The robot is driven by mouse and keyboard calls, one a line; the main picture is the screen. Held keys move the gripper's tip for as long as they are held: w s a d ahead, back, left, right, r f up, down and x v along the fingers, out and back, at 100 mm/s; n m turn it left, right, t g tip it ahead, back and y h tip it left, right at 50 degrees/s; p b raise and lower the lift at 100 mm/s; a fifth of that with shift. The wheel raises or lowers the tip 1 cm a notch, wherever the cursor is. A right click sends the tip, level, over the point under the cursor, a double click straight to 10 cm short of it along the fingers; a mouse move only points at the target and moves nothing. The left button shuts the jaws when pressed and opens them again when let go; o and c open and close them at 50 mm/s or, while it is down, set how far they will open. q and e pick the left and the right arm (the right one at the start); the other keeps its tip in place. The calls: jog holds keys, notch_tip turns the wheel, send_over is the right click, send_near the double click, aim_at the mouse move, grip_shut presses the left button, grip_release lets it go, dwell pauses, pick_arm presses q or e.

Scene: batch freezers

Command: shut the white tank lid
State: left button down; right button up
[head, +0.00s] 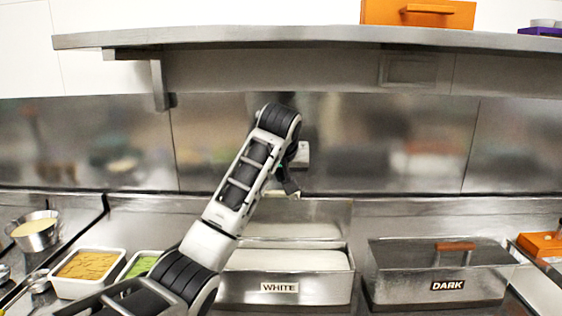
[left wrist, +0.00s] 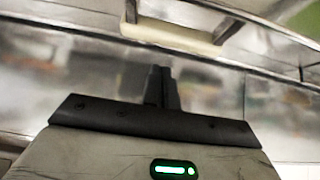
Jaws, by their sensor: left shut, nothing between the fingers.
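The white tank (head: 285,290) is a steel bin labelled WHITE, with pale contents in view under its open top. Its steel lid (head: 325,213) stands raised at the tank's back edge. A cream handle shows near my gripper, and a cream bar, apparently this handle, crosses the top of the left wrist view (left wrist: 170,33). My left gripper (head: 291,190) is at the raised lid's upper edge, shut and empty. In the left wrist view its closed fingers (left wrist: 160,85) point toward the cream bar, with a small gap in the picture; contact cannot be told. My right gripper is out of view.
The dark tank (head: 435,293), labelled DARK, stands to the right with its brown-handled lid down. Food trays (head: 88,270) and a metal bowl (head: 34,232) are at the left. A steel shelf (head: 300,37) overhangs the back, above the raised lid.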

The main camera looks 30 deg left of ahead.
aim_at(281, 212)
pick_arm(q)
jog(key=shift+s+d+f+p, duration=0.15)
jog(key=shift+s+d, duration=0.15)
jog(key=shift+s, duration=0.3)
jog(key=shift+s+d+r+p, duration=0.1)
jog(key=shift+s+d, duration=0.2)
jog(key=shift+s, duration=0.25)
jog(key=shift+s+d+f+p, duration=0.15)
jog(key=shift+s+d, duration=0.15)
jog(key=shift+s, duration=0.3)
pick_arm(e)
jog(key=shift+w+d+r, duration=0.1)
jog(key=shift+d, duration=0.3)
